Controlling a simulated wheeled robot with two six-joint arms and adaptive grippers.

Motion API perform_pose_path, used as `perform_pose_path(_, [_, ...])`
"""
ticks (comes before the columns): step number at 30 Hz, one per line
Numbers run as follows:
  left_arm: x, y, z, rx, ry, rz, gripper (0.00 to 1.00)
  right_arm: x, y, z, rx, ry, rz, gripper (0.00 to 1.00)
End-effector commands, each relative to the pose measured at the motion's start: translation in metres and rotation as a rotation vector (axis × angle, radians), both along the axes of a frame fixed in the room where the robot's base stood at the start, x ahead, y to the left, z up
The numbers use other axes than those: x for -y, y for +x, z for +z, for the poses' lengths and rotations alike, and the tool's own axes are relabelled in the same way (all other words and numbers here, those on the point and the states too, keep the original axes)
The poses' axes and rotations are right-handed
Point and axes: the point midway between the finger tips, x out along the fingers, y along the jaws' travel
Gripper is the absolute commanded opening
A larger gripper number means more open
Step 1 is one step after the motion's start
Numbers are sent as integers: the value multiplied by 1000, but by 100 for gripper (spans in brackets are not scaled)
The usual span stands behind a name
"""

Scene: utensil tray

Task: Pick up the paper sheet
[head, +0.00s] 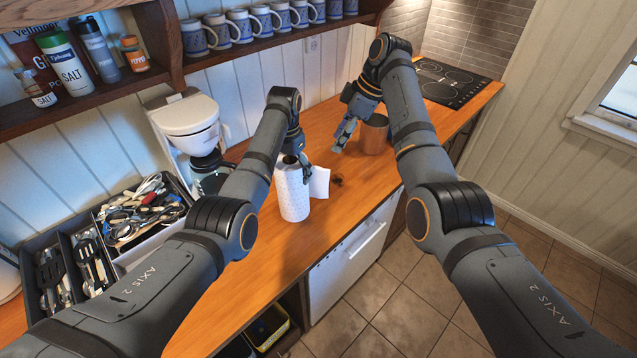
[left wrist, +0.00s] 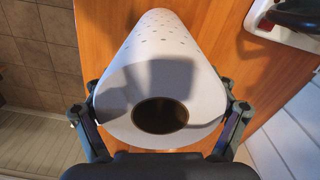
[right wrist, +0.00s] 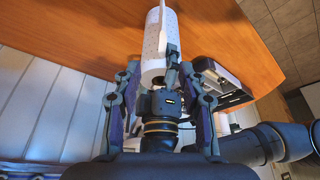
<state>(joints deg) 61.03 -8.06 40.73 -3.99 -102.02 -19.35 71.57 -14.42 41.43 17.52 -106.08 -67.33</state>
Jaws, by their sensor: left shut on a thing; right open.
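A white patterned paper towel roll (head: 292,198) stands upright on the wooden counter. A loose paper sheet (head: 320,182) sticks out from its right side. My left gripper (head: 294,168) is shut on the roll's upper end, and the left wrist view shows its fingers on both sides of the roll (left wrist: 150,75) with the dark core hole facing the camera. My right gripper (head: 345,132) is open and empty, above the counter behind and right of the sheet. In the right wrist view the roll (right wrist: 155,42) shows beyond the open fingers (right wrist: 160,82), partly hidden by my left gripper.
A copper-coloured canister (head: 374,135) stands just right of my right gripper. A white coffee machine (head: 190,125) stands left of my left forearm. A utensil tray (head: 115,265) is at the left. A shelf with cups (head: 240,25) runs above. The counter (head: 345,215) right of the roll is clear.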

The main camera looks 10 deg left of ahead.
Motion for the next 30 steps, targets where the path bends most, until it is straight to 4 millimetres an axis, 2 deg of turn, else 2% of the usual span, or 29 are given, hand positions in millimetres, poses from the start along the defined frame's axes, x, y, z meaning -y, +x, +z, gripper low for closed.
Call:
perform_pose_path(9, [0, 0, 1, 1, 0, 0, 48, -22, 0, -53, -4, 2, 3, 42])
perform_pose_path(17, [0, 0, 0, 1, 0, 0, 48, -27, 0, -66, -4, 2, 4, 42])
perform_pose_path(24, [0, 0, 1, 1, 0, 0, 48, -43, -2, -101, -4, 1, 3, 42])
perform_pose_path(30, [0, 0, 1, 1, 0, 0, 48, -46, -1, -109, -1, 3, 2, 42])
